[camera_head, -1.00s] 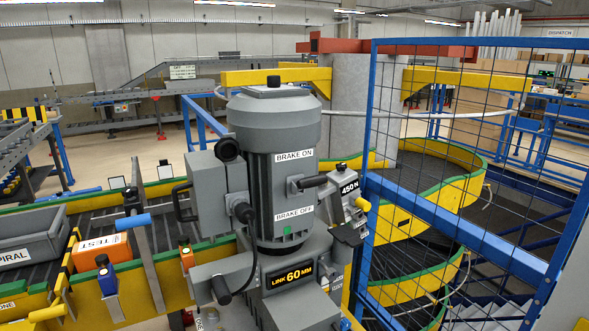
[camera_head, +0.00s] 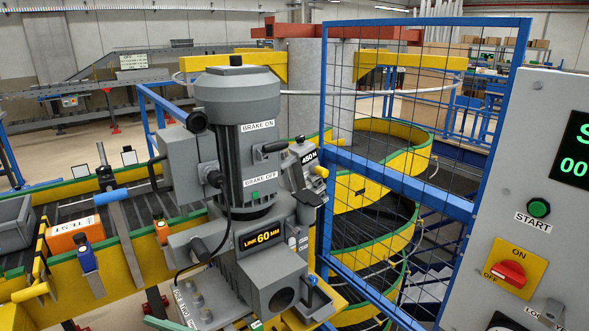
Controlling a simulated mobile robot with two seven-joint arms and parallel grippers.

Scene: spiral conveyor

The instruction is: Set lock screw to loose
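The grey motor unit (camera_head: 237,130) stands in the centre on a gearbox marked "LINK 60 MM" (camera_head: 265,237). No part in view carries a readable lock screw label. A small blue-topped screw or handle (camera_head: 311,282) sits on the right of the lower grey block (camera_head: 275,285); I cannot tell whether it is the lock screw or how it is set. Neither of my grippers is in view.
A blue mesh guard (camera_head: 420,110) stands right of the motor, before the yellow spiral conveyor (camera_head: 372,180). A control panel (camera_head: 500,240) with a green START button (camera_head: 538,208) and red switch (camera_head: 511,272) is at right. An orange TEST box (camera_head: 75,232) lies on the left conveyor.

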